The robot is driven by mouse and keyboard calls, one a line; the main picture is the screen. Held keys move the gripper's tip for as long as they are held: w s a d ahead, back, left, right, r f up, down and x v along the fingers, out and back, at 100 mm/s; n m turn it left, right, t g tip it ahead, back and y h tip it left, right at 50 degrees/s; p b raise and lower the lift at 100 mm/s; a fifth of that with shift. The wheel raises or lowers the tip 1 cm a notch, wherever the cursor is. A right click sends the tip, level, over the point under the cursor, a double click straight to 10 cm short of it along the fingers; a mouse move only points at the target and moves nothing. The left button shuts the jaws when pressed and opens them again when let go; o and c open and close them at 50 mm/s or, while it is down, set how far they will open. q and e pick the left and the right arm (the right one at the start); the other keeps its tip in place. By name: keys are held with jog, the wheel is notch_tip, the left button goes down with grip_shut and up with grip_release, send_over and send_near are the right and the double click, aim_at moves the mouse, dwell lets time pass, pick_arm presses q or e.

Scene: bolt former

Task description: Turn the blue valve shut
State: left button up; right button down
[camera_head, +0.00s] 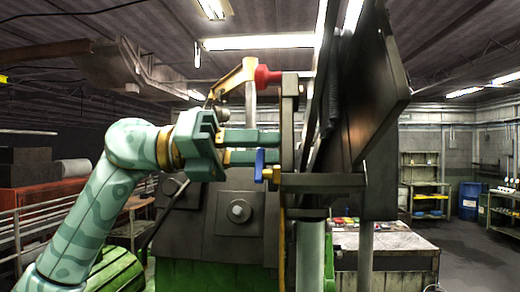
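The blue valve (260,163) has a small blue lever standing upright on a brass body (271,174), at the edge of a dark machine plate in the middle of the view. My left gripper (269,148) reaches in from the left with its two teal fingers pointing right. The fingers are apart, one above the other, with a gap between them. The lever overlaps the end of the lower finger and seems to be in front of it. I cannot tell whether they touch. My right gripper is not in view.
A red knob (266,77) on a yellow arm sits just above my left gripper. A large dark panel (365,110) stands close on the right. A dark machine housing (238,228) lies below. A workbench (385,241), shelves and a blue barrel (469,201) stand behind.

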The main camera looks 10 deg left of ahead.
pick_arm(q)
jog(key=shift+a, duration=0.1)
jog(key=shift+a+f, duration=0.1)
jog(key=shift+a, duration=0.3)
jog(key=a+b, duration=0.3)
jog(key=a, duration=1.2)
jog(key=shift+a, duration=0.25)
